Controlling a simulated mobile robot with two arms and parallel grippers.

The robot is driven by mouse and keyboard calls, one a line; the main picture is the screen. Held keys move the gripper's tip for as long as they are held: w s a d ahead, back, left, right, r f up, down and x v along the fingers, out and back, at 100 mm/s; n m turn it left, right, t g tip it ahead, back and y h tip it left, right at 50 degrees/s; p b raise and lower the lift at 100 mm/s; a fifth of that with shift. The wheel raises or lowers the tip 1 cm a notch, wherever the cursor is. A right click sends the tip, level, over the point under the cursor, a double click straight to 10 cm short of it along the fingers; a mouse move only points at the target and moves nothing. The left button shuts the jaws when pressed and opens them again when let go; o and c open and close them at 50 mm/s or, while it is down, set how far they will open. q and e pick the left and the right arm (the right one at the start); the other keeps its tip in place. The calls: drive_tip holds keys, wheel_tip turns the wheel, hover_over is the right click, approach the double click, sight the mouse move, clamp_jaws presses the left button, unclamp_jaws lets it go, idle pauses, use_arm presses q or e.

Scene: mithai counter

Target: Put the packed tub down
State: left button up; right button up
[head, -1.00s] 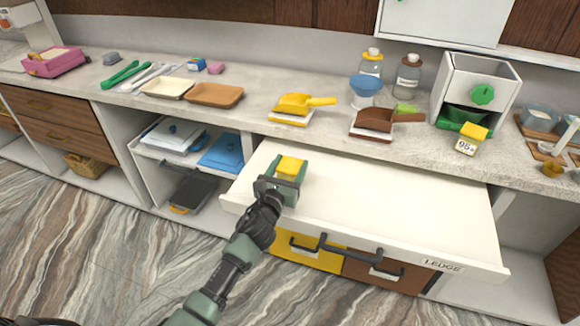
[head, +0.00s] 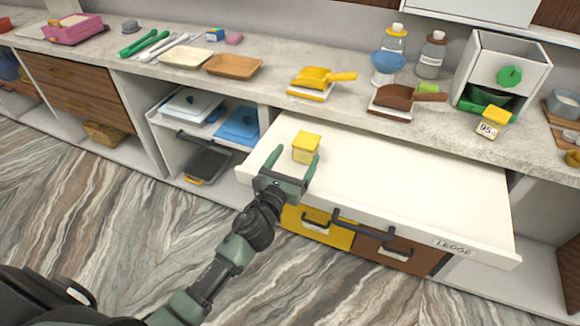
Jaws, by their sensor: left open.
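A small tub with a yellow lid (head: 306,148) stands upright on the white pull-out ledge (head: 400,190), near its left end. My left gripper (head: 294,167) is open in front of the tub. Its two green fingers point toward the tub, one at its left and one at its right, with the palm back over the ledge's front edge. The fingers look clear of the tub, though the near left finger overlaps its side in the picture. My right gripper is not in view.
Scoops in yellow (head: 323,78) and brown (head: 402,98) lie on the counter behind the ledge. A white dispenser with a green knob (head: 509,77) and a yellow-topped block marked 95 (head: 491,122) stand at right. Most of the ledge right of the tub is bare.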

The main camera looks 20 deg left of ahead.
use_arm(q)
drive_tip(key=s, duration=0.4)
drive_tip(key=shift+s, duration=0.1)
idle(0.4)
